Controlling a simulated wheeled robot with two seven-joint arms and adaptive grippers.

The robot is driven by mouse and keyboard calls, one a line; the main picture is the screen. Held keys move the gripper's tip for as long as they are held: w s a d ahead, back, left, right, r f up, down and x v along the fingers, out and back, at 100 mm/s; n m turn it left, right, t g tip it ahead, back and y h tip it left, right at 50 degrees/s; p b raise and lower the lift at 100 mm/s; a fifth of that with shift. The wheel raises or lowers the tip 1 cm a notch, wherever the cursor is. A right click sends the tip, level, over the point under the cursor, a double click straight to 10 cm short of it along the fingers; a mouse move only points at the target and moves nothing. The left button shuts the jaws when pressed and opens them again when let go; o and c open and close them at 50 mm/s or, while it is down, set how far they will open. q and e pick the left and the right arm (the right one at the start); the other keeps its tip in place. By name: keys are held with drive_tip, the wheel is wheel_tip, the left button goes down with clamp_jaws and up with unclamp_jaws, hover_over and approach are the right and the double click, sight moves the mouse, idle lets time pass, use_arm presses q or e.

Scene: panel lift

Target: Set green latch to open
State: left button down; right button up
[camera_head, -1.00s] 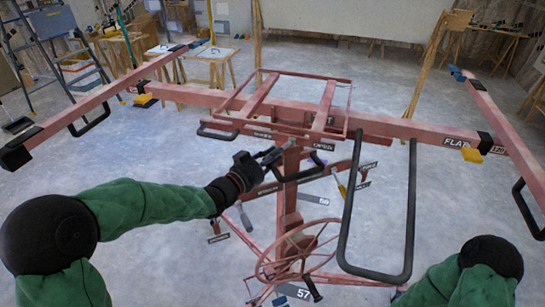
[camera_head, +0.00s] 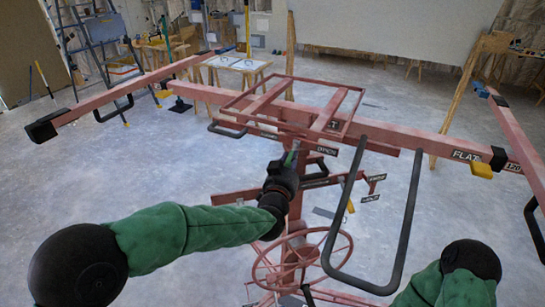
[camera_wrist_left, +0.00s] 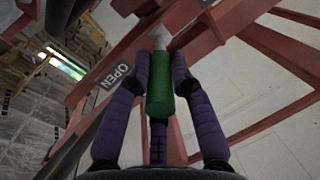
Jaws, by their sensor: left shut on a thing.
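The green latch (camera_wrist_left: 160,88) is a green cylindrical grip on a pale rod, in the middle of the left wrist view. A small part of the green latch (camera_head: 290,158) shows in the head view, just below the red cradle frame. My left gripper (camera_wrist_left: 161,62) is shut on the green grip, with its dark fingers on both sides. In the head view my left gripper (camera_head: 288,164) is at the top of the red column, left of the OPEN label (camera_head: 327,151). The OPEN label (camera_wrist_left: 115,76) lies left of the latch in the wrist view. My right gripper is out of view.
The red panel lift's long crossbar (camera_head: 230,99) spans the view. A black loop handle (camera_head: 405,225) stands right of the column, and a red handwheel (camera_head: 338,250) sits below. A stepladder (camera_head: 85,50) and work tables stand behind. Bare floor (camera_head: 110,175) lies at left.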

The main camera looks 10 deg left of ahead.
use_arm(q)
drive_tip(key=shift+d+n+y+p, duration=0.6)
drive_tip(key=shift+n+y+p, duration=0.15)
drive_tip(key=shift+y+p, duration=0.35)
drive_tip(key=shift+d+n+y+p, duration=0.6)
drive_tip(key=shift+n+y+p, duration=0.2)
drive_tip(key=shift+y, duration=0.5)
drive_tip(key=c, duration=1.1)
unclamp_jaws()
drive_tip(key=shift+w, duration=0.1)
drive_tip(key=s+d, duration=0.2)
drive_tip(key=s, duration=1)
drive_tip(key=shift+w+d, duration=0.1)
